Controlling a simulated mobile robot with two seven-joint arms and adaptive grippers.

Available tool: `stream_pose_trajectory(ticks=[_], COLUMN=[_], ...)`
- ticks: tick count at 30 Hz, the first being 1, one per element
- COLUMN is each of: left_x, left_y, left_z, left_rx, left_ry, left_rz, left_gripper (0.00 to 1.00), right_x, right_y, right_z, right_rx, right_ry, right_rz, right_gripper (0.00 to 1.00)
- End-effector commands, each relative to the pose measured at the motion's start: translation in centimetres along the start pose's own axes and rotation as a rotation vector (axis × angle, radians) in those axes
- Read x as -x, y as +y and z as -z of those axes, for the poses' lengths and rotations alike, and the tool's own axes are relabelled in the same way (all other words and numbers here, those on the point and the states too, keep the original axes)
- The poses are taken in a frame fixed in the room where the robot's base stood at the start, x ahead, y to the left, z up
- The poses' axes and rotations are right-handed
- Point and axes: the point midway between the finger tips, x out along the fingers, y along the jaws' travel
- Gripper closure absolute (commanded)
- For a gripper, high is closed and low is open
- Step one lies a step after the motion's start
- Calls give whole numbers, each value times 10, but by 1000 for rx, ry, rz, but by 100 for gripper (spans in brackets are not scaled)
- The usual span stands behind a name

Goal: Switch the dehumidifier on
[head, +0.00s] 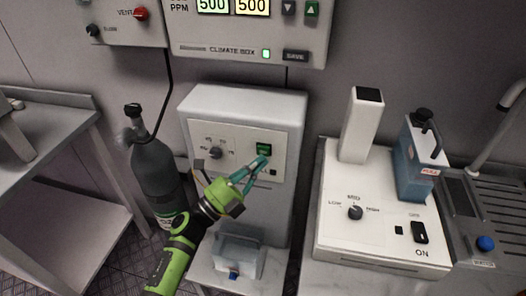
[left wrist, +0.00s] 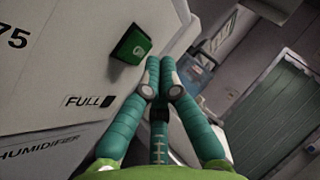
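The dehumidifier (head: 240,103) is a pale grey box standing in the middle of the head view. Its front panel has a dark knob (head: 215,153) on the left and a green switch (head: 264,149) at the upper right. The green switch also shows in the left wrist view (left wrist: 132,42), above the word FULL and a small dark square (left wrist: 107,101). My left gripper (head: 264,161) has its teal fingers together and empty, with the tips just below the switch. I cannot tell whether they touch the panel. My right gripper is out of view.
A grey gas cylinder (head: 155,165) stands left of the dehumidifier. A clear container (head: 238,256) sits below its front. The climate box (head: 250,30) hangs above.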

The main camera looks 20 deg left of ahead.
Motion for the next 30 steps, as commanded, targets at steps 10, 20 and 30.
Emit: stream_pose_trajectory(ticks=[10,20,30], left_x=[-5,-6,-8], left_y=[4,4,6], left_z=[-4,-4,-6], left_rx=[0,0,0], left_ry=[0,0,0], left_rz=[0,0,0], left_gripper=[100,100,100], right_x=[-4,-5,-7], right_y=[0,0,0], right_z=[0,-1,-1], right_rx=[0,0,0], right_ry=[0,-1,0], right_rz=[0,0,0], right_gripper=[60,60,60])
